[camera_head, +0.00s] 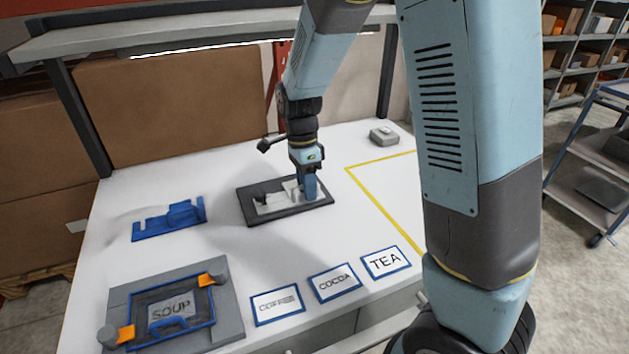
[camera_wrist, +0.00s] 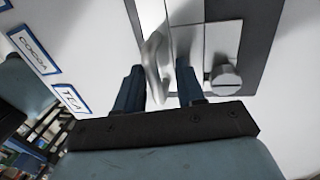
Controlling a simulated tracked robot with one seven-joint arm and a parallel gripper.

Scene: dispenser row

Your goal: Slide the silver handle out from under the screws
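A silver handle (camera_wrist: 154,62) stands up from a flat silver plate (camera_wrist: 208,42) in the wrist view. My gripper (camera_wrist: 160,68) has its two blue fingers on either side of the handle. The left finger is very near the handle or touching it; a narrow gap shows beside the right finger. A round slotted silver screw (camera_wrist: 226,78) sits on the plate's near edge, right of the right finger. In the head view my gripper (camera_head: 310,196) is low over the right part of the dark base (camera_head: 249,209). The handle is mostly hidden there; a second screw cannot be made out.
A blue bracket (camera_head: 168,219) lies left of the base. A grey panel (camera_head: 226,313) with a SOUP door and orange clips is front left. COFFEE (camera_head: 277,304), COCOA (camera_head: 334,282) and TEA (camera_head: 385,262) cards lie in front. A grey box (camera_head: 384,136) is behind; the yellow-outlined area is clear.

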